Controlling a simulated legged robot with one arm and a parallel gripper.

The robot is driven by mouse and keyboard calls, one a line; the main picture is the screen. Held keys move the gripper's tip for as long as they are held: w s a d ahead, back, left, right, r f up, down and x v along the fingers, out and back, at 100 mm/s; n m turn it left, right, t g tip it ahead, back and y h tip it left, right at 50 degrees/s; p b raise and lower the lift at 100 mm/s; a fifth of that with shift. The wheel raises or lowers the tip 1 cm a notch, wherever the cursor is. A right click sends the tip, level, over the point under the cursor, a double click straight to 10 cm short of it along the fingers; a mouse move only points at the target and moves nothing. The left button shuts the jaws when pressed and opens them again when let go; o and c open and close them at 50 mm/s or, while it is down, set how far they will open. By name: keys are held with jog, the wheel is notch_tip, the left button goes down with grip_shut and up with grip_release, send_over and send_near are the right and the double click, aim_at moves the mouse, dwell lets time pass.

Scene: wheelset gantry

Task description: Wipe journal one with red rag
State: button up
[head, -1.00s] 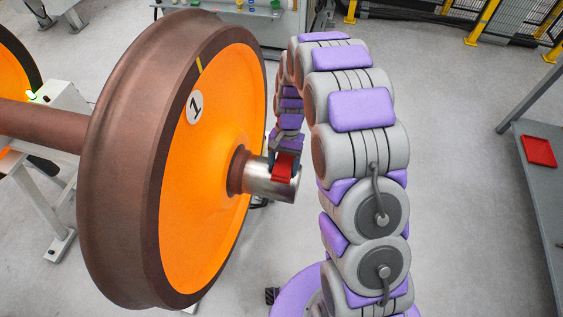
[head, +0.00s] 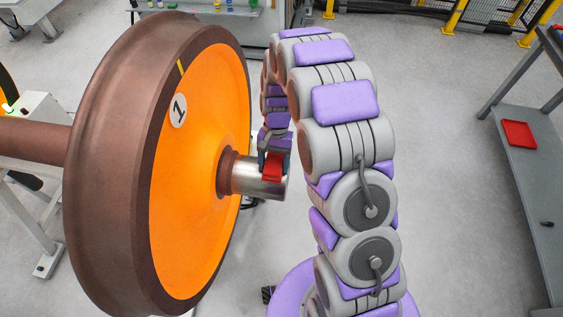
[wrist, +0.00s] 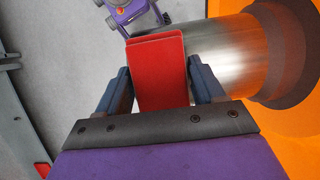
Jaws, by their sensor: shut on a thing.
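Journal one (head: 270,184) is the shiny steel stub at the hub of the orange-faced wheel (head: 215,110) marked 1. My gripper (head: 273,160) is shut on the red rag (head: 272,169), which lies against the upper side of the journal. In the wrist view the red rag (wrist: 158,75) sits between the two dark fingers of my gripper (wrist: 160,92), with the bright journal (wrist: 225,55) behind and to its right. The rag's underside and its exact contact with the metal are hidden.
A grey shelf (head: 525,190) at the right holds a red tray (head: 519,134). A bench with small bottles (head: 225,12) stands at the back, and yellow barrier posts (head: 455,18) are behind. The floor between my arm and the shelf is clear.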

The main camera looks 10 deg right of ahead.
aim_at(256, 171)
jog(key=shift+w+a, duration=0.2)
jog(key=shift+a, duration=0.75)
jog(key=shift+w+a, duration=0.1)
jog(key=shift+w+a, duration=0.4)
jog(key=shift+a, duration=0.3)
jog(key=shift+w+a+f, duration=0.1)
jog(key=shift+w+a, duration=0.05)
jog(key=shift+a, duration=0.6)
